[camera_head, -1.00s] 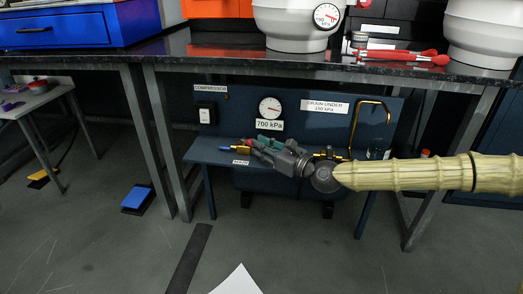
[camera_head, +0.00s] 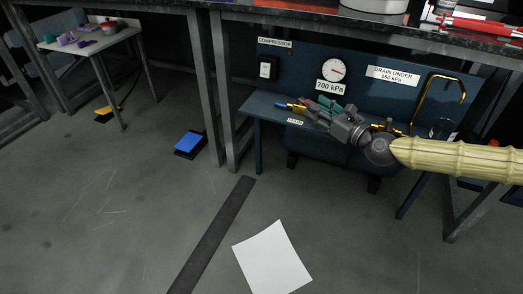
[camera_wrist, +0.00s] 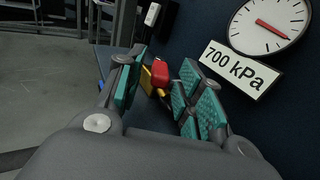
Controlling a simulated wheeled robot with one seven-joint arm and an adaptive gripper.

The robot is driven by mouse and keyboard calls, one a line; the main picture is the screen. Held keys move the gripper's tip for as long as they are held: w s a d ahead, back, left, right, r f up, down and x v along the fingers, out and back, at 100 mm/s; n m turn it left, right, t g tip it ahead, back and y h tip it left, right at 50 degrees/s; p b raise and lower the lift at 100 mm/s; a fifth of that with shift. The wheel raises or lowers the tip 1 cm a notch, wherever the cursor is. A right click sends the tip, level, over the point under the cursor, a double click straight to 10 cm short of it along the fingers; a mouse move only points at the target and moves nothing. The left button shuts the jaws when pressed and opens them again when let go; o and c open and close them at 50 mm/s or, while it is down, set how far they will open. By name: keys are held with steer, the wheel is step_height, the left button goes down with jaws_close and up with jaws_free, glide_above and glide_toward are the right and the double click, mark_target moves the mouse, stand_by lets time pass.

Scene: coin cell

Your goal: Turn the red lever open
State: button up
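The red lever (camera_wrist: 160,73) shows in the wrist view as a small red handle on a brass-coloured valve fitting (camera_wrist: 147,82). It lies between the fingers of my gripper (camera_wrist: 155,82), beyond or level with their tips; I cannot tell if they touch it. The teal-padded fingers are apart. The lever is mostly hidden by the gripper there.
The compressor's dark blue panel (camera_head: 300,75) stands close behind, with a gauge (camera_head: 334,69) above a "700 kPa" label (camera_head: 331,88). A "DRAIN UNDER 150 kPa" sign (camera_head: 392,76) is to the right. A bent brass pipe (camera_head: 425,90) rises on the right. A blue pedal (camera_head: 189,143) and white sheet (camera_head: 272,262) lie on the floor.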

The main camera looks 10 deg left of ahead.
steer(key=shift+r+h+p, duration=0.25)
steer(key=shift+h+p, duration=0.05)
steer(key=shift+p, duration=0.35)
steer(key=shift+s+m+t+p, duration=0.1)
steer(key=shift+m+t+p, duration=0.2)
steer(key=shift+p, duration=0.15)
steer(key=p, duration=0.1)
steer(key=a+m+t+h+p, duration=0.1)
steer(key=p, duration=0.1)
steer(key=shift+s+h, duration=0.3)
steer(key=m+t+h+p, duration=0.1)
steer(key=a+m+h+p, duration=0.1)
steer(key=h+p, duration=0.1)
steer(key=s+a+m+t+h+p, duration=0.1)
steer(key=shift+f+m+t+h+p, duration=0.15)
steer(key=shift+m+t+h+p, duration=0.15)
steer(key=shift+h+p, duration=0.1)
steer(key=s+a+m+h+p, duration=0.3)
steer(key=s+a+m+h, duration=0.3)
steer(key=h, duration=0.4)
steer(key=shift+s+a+f+m, duration=0.15)
steer(key=shift+s+a+m, duration=0.05)
steer(key=shift+s+m, duration=0.2)
steer(key=shift+s+p, duration=0.55)
steer(key=shift+p, duration=0.3)
